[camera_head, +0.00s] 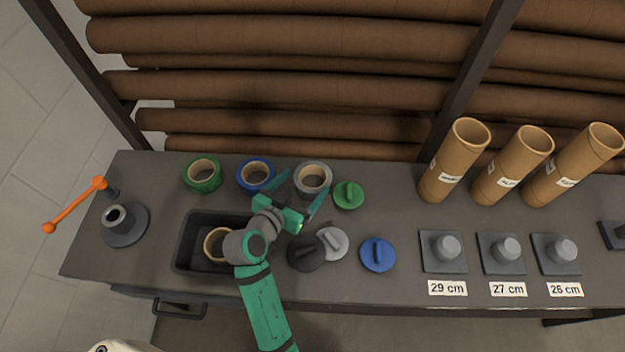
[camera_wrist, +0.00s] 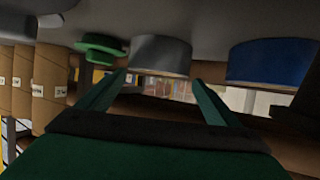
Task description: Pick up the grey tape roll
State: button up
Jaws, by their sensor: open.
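The grey tape roll (camera_head: 327,170) lies flat near the back of the table, with a tan core. It also shows in the wrist view (camera_wrist: 160,54), where the table appears at the top. My gripper (camera_head: 307,184) is open and empty, its two fingers pointing toward the roll from the front. In the wrist view the gripper (camera_wrist: 158,82) has the grey roll roughly centred across the gap, beyond the fingertips. I cannot tell whether the fingertips reach alongside it.
A blue roll (camera_head: 243,183) and green roll (camera_head: 190,181) lie left of the grey one. A green cap (camera_head: 349,195) is close on its right. Black (camera_head: 306,253), grey (camera_head: 333,242) and blue caps (camera_head: 378,254) lie in front. A black bin (camera_head: 187,243) holds a tan roll.

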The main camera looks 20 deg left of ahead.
aim_at(319, 170)
jog(key=x, duration=0.9)
jog(key=shift+w+d+f, duration=0.15)
jog(key=shift+w+d, duration=0.1)
jog(key=shift+d, duration=0.05)
jog(key=c, duration=0.8)
